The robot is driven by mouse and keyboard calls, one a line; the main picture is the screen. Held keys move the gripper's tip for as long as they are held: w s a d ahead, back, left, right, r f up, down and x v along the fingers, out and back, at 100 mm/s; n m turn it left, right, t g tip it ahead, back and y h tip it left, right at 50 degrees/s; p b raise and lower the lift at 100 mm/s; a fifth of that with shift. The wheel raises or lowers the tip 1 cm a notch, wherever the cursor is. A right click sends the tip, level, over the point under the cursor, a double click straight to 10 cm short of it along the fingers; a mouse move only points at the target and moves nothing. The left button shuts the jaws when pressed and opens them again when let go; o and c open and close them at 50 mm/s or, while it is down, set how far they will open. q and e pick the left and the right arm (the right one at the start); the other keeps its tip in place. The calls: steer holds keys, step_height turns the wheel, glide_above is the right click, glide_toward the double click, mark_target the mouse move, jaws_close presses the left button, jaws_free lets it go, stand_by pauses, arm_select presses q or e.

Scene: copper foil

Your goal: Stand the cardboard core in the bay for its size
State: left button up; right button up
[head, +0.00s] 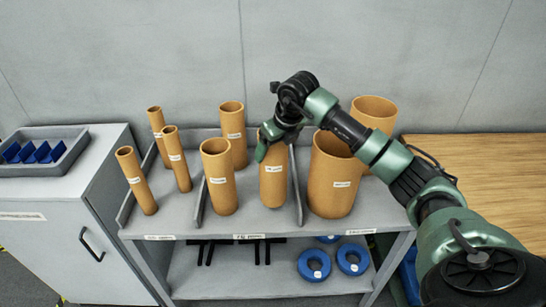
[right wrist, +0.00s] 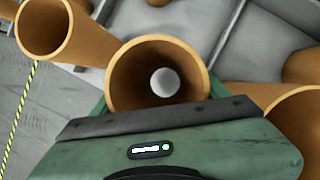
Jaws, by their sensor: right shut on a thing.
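My right gripper (head: 266,146) is shut on a cardboard core (head: 273,184) with a white label. The core is upright in the middle bay of the rack's top shelf (head: 255,222). Its base looks at or very near the shelf; I cannot tell whether it touches. In the right wrist view the core (right wrist: 119,78) shows as an open tube, with a pale round spot down inside. Two cores of similar width, a front one (head: 218,180) and a back one (head: 233,135), stand to its left in the same bay. My left gripper is out of view.
Several narrow cores (head: 137,183) stand in the left bay. Wide cores (head: 333,182) stand in the right bay, close beside a low divider (head: 296,190). Blue rings (head: 314,264) lie on the lower shelf. A cabinet with a grey tray (head: 72,160) is left; a wooden table (head: 480,175) is right.

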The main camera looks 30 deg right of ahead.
step_height(320, 180, down, 4)
steer(key=shift+r+p, duration=0.2)
steer(key=shift+p, duration=0.3)
steer(key=shift+f, duration=0.3)
steer(key=o, duration=2.1)
steer(key=b+v, duration=0.2)
steer(key=v, duration=1)
steer(key=shift+b, duration=0.35)
